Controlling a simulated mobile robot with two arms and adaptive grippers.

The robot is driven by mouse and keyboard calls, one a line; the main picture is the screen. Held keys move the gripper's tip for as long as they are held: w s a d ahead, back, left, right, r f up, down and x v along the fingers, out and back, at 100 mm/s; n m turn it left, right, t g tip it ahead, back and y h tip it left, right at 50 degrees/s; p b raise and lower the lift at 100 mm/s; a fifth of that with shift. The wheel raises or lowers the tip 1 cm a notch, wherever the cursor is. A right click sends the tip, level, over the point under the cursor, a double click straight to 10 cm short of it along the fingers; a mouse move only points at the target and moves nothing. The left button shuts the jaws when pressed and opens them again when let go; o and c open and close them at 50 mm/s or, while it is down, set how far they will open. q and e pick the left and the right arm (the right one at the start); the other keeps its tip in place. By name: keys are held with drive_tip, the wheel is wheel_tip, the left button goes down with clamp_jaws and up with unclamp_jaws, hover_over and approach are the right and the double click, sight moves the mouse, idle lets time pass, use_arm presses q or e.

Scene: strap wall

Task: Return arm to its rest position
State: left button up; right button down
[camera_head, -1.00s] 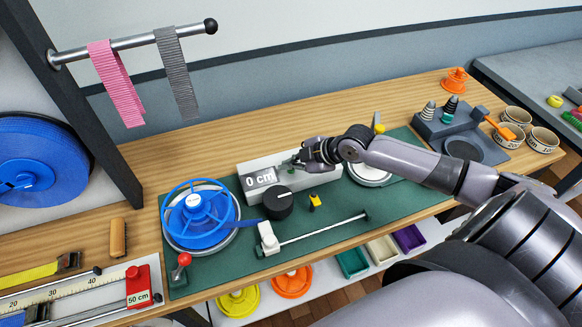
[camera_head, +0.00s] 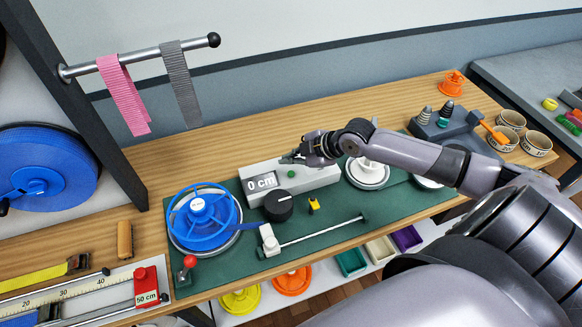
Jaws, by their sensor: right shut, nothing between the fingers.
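My right gripper (camera_head: 292,157) is shut and empty. It hangs above the top of the grey-white box with the "0 cm" display (camera_head: 262,182), near the box's green button (camera_head: 291,173). My right arm (camera_head: 405,155) reaches in from the right, over the green mat (camera_head: 335,235) and the bench. My left gripper is not in view.
A blue reel (camera_head: 203,216) and a black knob (camera_head: 278,206) sit on the mat beside the box. A white round spool (camera_head: 368,169) lies under my arm. A bar (camera_head: 140,54) with pink and grey straps hangs at upper left. Bowls (camera_head: 511,120) stand at the right.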

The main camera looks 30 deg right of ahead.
wheel_tip(320, 180, up, 2)
drive_tip(key=shift+r+p, duration=0.15)
drive_tip(key=shift+p, duration=0.5)
idle(0.3)
